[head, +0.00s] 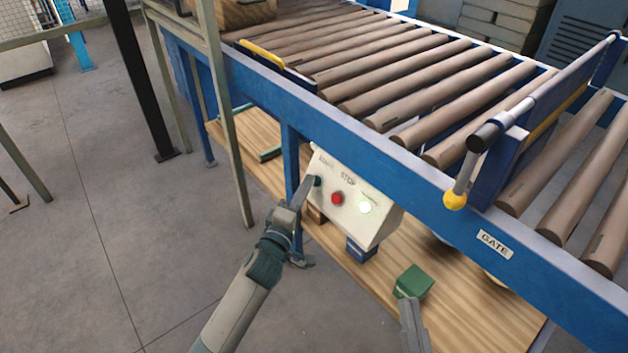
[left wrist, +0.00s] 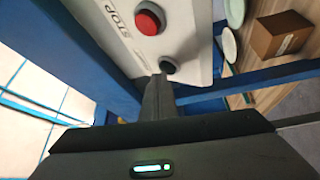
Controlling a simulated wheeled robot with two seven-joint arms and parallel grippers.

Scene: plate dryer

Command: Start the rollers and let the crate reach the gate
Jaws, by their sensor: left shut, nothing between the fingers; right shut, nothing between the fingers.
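My right gripper (head: 405,303) is shut, low at the bottom edge. A brown crate (head: 245,12) stands on the rollers (head: 400,75) at the top, partly cut off. The gate (head: 500,165) crosses the rollers at right.
A wooden shelf (head: 480,300) below carries a green block (head: 413,282) and other items. Frame legs and a green-grey post (head: 225,110) stand left of the box.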

